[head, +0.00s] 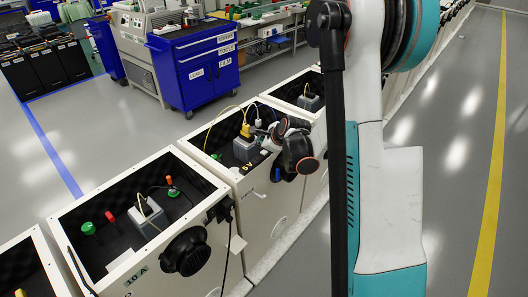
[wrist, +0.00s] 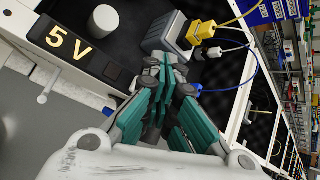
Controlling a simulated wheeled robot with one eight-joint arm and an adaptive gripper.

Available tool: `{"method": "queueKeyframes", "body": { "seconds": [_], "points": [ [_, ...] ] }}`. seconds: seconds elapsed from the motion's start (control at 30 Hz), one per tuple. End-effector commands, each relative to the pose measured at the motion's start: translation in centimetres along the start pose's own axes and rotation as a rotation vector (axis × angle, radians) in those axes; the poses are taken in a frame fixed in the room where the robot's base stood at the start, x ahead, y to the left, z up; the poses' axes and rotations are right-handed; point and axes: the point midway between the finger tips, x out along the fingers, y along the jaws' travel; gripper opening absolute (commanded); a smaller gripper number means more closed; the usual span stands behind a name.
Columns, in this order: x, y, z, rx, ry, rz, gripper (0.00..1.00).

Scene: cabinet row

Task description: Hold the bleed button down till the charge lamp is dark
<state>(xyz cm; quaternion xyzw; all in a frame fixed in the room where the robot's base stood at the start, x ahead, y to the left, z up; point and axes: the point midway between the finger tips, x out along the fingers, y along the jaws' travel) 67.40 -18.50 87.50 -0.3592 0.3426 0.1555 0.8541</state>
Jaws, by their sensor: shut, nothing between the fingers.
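My gripper (wrist: 168,82) is shut and empty, with its fingertips at the grey box (wrist: 165,32) inside the open cabinet marked 5 V (wrist: 68,42). I cannot tell whether the tips touch anything. In the head view my gripper (head: 268,133) reaches over that cabinet's rim, and the arm hides part of the inside. A pale round cap (wrist: 103,18) stands on the black panel beside the grey box. I cannot tell whether it is the bleed button or the charge lamp. No lit lamp can be made out in this cabinet.
A yellow plug (wrist: 203,30) with a yellow cable and a white plug (wrist: 213,52) with a blue cable sit close to my fingers. The neighbouring 10 A cabinet (head: 132,281) holds a green knob (head: 88,228) and a red one (head: 110,216). The right-hand floor is clear.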

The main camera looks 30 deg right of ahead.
Motion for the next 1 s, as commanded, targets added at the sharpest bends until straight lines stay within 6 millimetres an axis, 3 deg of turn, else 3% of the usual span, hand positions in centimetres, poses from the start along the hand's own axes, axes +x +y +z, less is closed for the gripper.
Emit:
{"method": "queueKeyframes", "body": {
  "seconds": [0.7, 1.0],
  "points": [
    [-3.5, -2.5, 2.5, 0.000, 0.000, 0.000, 0.00],
    [-3.5, -2.5, 2.5, 0.000, 0.000, 0.000, 0.00]
  ]
}}
